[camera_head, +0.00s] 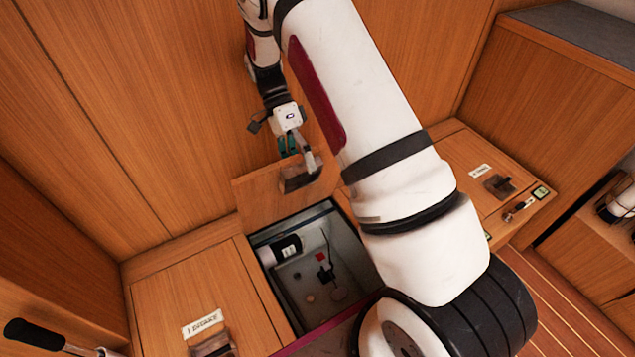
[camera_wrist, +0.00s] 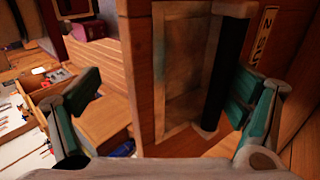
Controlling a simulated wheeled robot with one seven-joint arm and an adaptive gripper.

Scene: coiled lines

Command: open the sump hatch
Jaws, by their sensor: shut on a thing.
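The sump hatch (camera_head: 262,200) is a wooden panel. It stands raised and tilted over the open sump (camera_head: 318,268) in the head view. My gripper (camera_head: 304,160) is at its upper part, at the dark recessed pull (camera_head: 300,181), and is shut on it. In the wrist view the hatch (camera_wrist: 146,75) stands between my teal-padded fingers (camera_wrist: 160,105). Its pull recess (camera_wrist: 190,60) and dark bar (camera_wrist: 228,65) lie nearer the right finger. A label starting with 2 (camera_wrist: 264,38) is partly cut off. Exact finger contact is hidden.
A black-and-white cylinder (camera_head: 284,249) and small items lie in the sump. The closed intake hatch (camera_head: 172,290) is at left. Another closed hatch (camera_head: 455,160) with a pull is at right. Wooden walls stand close behind. My arm covers the sump's right side.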

